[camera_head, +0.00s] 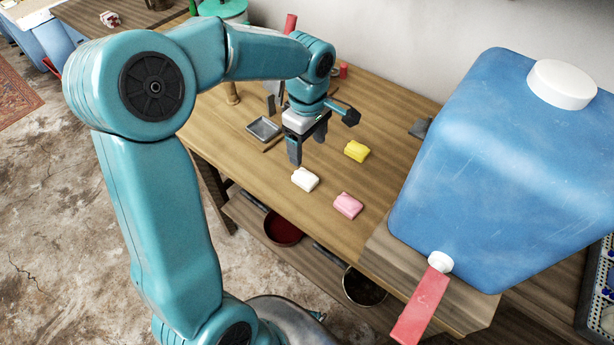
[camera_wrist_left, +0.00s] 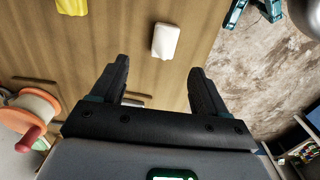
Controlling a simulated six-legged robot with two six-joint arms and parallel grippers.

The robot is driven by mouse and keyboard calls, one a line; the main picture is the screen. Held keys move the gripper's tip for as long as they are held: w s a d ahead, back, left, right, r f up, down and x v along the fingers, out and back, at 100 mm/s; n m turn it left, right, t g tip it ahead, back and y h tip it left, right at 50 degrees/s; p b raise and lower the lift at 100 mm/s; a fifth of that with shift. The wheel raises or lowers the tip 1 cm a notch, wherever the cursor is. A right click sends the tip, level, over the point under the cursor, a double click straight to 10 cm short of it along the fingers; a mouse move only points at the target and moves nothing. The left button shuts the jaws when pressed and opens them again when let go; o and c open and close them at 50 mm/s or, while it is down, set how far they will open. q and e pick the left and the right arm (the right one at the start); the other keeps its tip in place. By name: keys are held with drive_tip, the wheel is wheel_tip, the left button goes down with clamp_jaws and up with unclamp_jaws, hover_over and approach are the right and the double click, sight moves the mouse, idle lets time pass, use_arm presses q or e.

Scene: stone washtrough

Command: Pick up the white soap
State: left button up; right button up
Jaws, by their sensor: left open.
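The white soap (camera_head: 306,179) lies on the wooden table (camera_head: 232,150) near its front edge. In the left wrist view the white soap (camera_wrist_left: 166,40) lies beyond the fingertips, between their lines. My left gripper (camera_head: 306,150) is open and empty, above the table and just behind the soap in the head view. Its two dark fingers also show in the left wrist view (camera_wrist_left: 160,78), spread apart. A pink soap (camera_head: 348,205) lies to the right of the white one, and a yellow soap (camera_head: 356,151) lies behind and to the right. My right gripper is not in view.
A large blue water container (camera_head: 510,150) with a red tap handle (camera_head: 422,305) stands at the right. A small metal tray (camera_head: 264,129) lies left of the gripper. A red bowl (camera_head: 282,229) and a dark pot (camera_head: 363,287) sit on the shelf below.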

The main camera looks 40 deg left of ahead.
sight(305, 177)
use_arm(q)
wheel_tip(305, 177, down, 3)
drive_tip(key=shift+d+f, duration=0.1)
drive_tip(key=shift+f, duration=0.05)
drive_tip(key=shift+s+f, duration=0.2)
drive_tip(key=shift+f, duration=1.35)
drive_tip(key=shift+s+f, duration=0.2)
drive_tip(key=shift+f, duration=1.35)
drive_tip(key=c, duration=1.2)
